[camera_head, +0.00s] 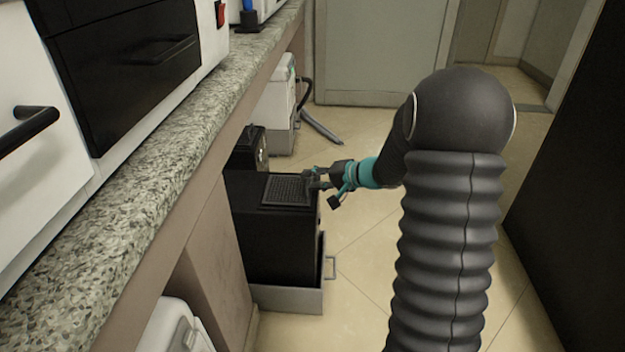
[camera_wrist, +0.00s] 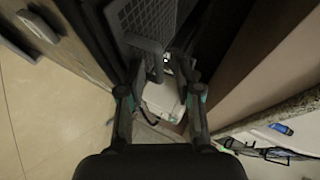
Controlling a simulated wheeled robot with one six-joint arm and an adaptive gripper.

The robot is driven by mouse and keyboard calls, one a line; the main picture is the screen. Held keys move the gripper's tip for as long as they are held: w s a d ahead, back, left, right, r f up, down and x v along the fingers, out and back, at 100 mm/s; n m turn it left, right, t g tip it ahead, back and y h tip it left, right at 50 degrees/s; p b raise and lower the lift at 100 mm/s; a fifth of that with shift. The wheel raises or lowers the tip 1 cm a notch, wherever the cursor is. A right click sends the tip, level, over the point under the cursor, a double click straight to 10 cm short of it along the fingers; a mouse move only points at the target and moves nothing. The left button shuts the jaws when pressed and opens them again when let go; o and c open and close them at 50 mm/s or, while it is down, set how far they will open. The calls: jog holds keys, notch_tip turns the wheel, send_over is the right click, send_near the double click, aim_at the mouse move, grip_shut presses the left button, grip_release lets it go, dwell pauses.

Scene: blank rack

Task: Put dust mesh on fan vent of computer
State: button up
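A dark grey dust mesh (camera_head: 287,190) with a fine grid shows flat at the top of the black computer (camera_head: 277,236), near its right edge. I cannot tell whether it rests on the top or hangs just above it; the vent under it is hidden. My gripper (camera_head: 313,180) is at the mesh's right edge. In the wrist view the mesh (camera_wrist: 140,27) fills the upper left, its near corner beside my fingertips (camera_wrist: 168,66). The fingertips are close together with a narrow gap showing; whether they pinch the mesh's edge is unclear.
The computer stands in a grey tray (camera_head: 290,299) with a handle on the floor. A speckled counter (camera_head: 140,165) overhangs on the left. A white machine (camera_head: 279,108) stands behind. Open tiled floor lies to the right, before a dark panel (camera_head: 570,190).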

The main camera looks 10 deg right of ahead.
jog(key=p+v, duration=0.3)
jog(key=v, duration=0.9)
notch_tip(320, 180, up, 10)
jog(key=w+d+n+t+h, duration=0.1)
jog(key=w+t+h, duration=0.25)
jog(key=h, duration=0.25)
jog(key=s+d+r+h, duration=0.1)
jog(key=s+r+h, duration=0.4)
jog(key=s, duration=0.2)
jog(key=s+a+f+n+g, duration=0.1)
jog(key=s+a, duration=0.3)
jog(key=s, duration=0.4)
jog(key=s+a+f+n+g+y, duration=0.1)
jog(key=s+a+f+n+g, duration=0.1)
jog(key=s, duration=0.6)
jog(key=s+a+f+n+g+y, duration=0.1)
jog(key=s+a+f+n+g, duration=0.1)
jog(key=s+a, duration=0.3)
jog(key=s+f+g, duration=0.1)
jog(key=s, duration=0.3)
jog(key=shift+a+g, duration=0.35)
jog(key=shift+a, duration=0.05)
jog(key=shift+f, duration=0.1)
